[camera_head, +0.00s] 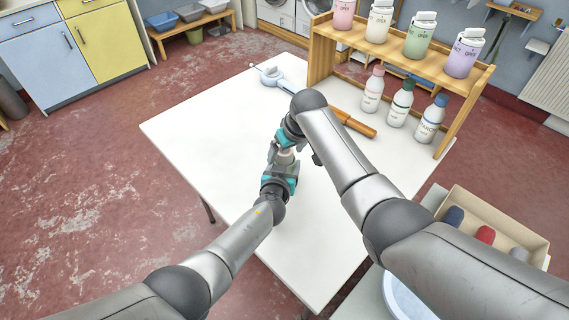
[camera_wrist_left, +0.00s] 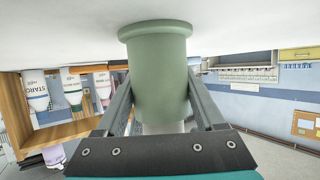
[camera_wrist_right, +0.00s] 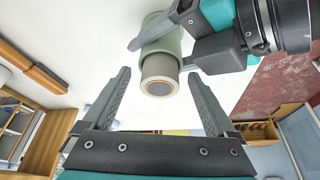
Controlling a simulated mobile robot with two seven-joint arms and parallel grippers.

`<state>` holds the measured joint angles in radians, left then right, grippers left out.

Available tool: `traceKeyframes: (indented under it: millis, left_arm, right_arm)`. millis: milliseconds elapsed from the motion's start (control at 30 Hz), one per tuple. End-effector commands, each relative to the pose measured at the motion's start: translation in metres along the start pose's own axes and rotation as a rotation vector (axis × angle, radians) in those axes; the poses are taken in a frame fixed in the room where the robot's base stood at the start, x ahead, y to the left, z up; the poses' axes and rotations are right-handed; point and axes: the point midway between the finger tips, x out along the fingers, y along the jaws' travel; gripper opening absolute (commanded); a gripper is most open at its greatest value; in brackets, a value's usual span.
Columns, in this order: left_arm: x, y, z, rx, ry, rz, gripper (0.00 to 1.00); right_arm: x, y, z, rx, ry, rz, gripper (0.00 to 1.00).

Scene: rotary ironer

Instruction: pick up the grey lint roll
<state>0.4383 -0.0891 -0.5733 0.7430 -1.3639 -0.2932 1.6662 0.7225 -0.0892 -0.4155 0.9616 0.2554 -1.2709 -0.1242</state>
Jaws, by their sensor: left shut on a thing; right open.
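My left gripper (camera_head: 284,160) is shut on a green flanged cylinder (camera_wrist_left: 160,75) above the white table. A grey roll (camera_wrist_right: 158,68), with a tan ring around its end face, sticks out of the green cylinder (camera_wrist_right: 162,38) in the right wrist view. I take it for the grey lint roll; how the two are joined is hidden. My right gripper (camera_wrist_right: 152,95) is open and empty. Its fingers point toward the grey end, which shows between and beyond them; I see no grip on it. In the head view my arms largely hide the held piece.
The white table (camera_head: 200,125) is clear at left. A blue-and-white tool (camera_head: 272,77) and an orange-brown bar (camera_head: 353,122) lie farther back. A wooden shelf (camera_head: 400,57) with several bottles stands back right. A cream box (camera_head: 458,193) with blue, red and grey items sits lower right.

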Motion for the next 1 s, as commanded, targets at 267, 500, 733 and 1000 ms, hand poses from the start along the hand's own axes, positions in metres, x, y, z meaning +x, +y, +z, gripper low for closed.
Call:
traceKeyframes:
  millis: [267,500,733,1000]
  left_arm:
    - [0.0001,0.0002,-0.0005,0.0,0.001,0.0,0.04]
    - [0.0001,0.0001,-0.0006,0.0,0.001,0.0,0.04]
    - [0.0001,0.0002,-0.0006,0.0,0.001,0.0,0.04]
    - [0.0001,0.0001,-0.0006,0.0,0.001,0.0,0.04]
  right_arm:
    - [0.0001,-0.0002,0.0,0.0,0.0,0.0,0.84]
    - [0.0001,-0.0002,0.0002,0.0,-0.001,0.0,0.57]
    - [0.0001,-0.0002,0.0003,0.0,-0.001,-0.001,0.31]
    - [0.0002,-0.0001,0.0005,0.0,-0.001,-0.001,0.01]
